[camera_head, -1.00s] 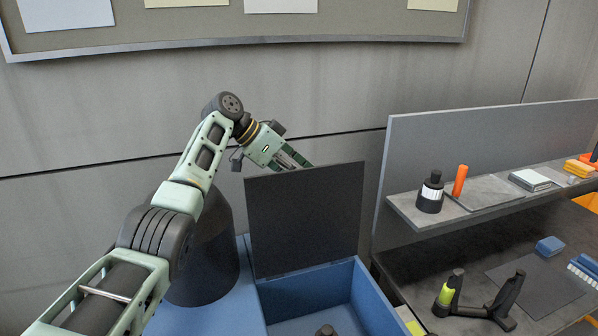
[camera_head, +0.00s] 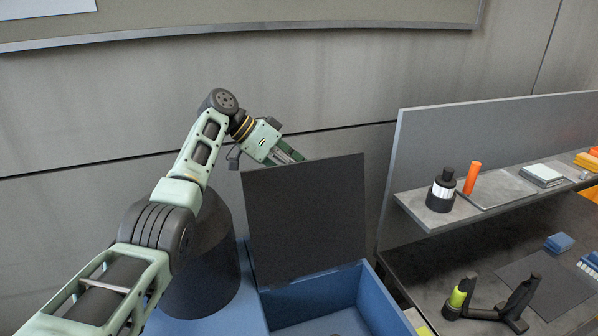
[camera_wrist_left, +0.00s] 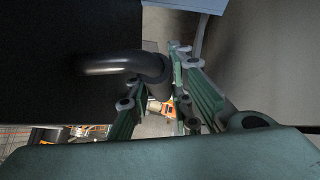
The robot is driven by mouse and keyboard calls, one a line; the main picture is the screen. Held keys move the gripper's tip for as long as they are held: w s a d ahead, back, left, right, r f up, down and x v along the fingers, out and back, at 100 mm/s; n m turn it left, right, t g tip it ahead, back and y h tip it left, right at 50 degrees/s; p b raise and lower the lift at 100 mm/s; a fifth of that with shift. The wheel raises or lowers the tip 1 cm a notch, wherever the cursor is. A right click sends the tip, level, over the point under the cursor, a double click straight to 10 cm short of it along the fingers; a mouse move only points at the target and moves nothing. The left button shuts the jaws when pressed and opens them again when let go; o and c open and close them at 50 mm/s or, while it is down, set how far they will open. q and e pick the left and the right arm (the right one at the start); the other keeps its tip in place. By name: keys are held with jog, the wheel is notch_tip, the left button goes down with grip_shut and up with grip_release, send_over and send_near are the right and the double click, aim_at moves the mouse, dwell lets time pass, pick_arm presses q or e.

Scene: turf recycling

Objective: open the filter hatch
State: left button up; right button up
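The filter hatch (camera_head: 305,220) is a dark flat lid standing nearly upright at the back of a blue box (camera_head: 315,299), whose inside shows. In the left wrist view the hatch (camera_wrist_left: 50,60) fills the left side, and its dark curved handle (camera_wrist_left: 120,64) reaches toward my fingers. My left gripper (camera_head: 292,155) is behind the hatch's top edge, its tips partly hidden in the head view. In the left wrist view my left gripper (camera_wrist_left: 163,88) has its fingers apart, with the handle's bent end at the gap; contact cannot be told. My right gripper is out of view.
A dark round drum (camera_head: 203,265) stands left of the box. To the right, a grey shelf (camera_head: 425,211) holds a black-and-white bottle (camera_head: 441,190) and an orange cylinder (camera_head: 472,178).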

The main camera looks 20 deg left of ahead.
pick_arm(q)
jog(key=o, duration=0.4)
jog(key=shift+s+d, duration=0.1)
jog(key=shift+o, duration=0.2)
jog(key=shift+a+r, duration=0.25)
jog(key=v, duration=1.1)
jog(key=shift+a+r, duration=0.1)
jog(key=shift+a, duration=0.05)
